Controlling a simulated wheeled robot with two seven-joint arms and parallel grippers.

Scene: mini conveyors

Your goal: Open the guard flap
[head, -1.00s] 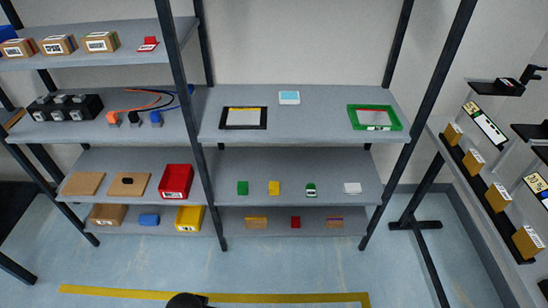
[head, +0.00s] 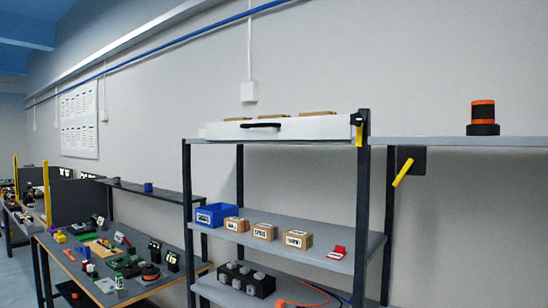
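Neither of my grippers shows in the head view. A long white panel or box front (head: 300,128) with a black handle (head: 261,125) lies across the top of the shelf unit, and brown boxes (head: 285,115) show behind its upper edge. It may be the guard flap, but I cannot tell for certain. A black and yellow fitting (head: 358,130) sits at its right end. A yellow lever (head: 403,172) on a black plate (head: 411,159) sits just right of the shelf post and slants.
The shelf (head: 372,250) below holds a blue bin (head: 215,214), several small boxes (head: 264,231) and a red piece (head: 337,251). An orange and black beacon-like object (head: 483,118) stands on the right ledge (head: 440,141). Cluttered workbenches (head: 120,268) run along the left.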

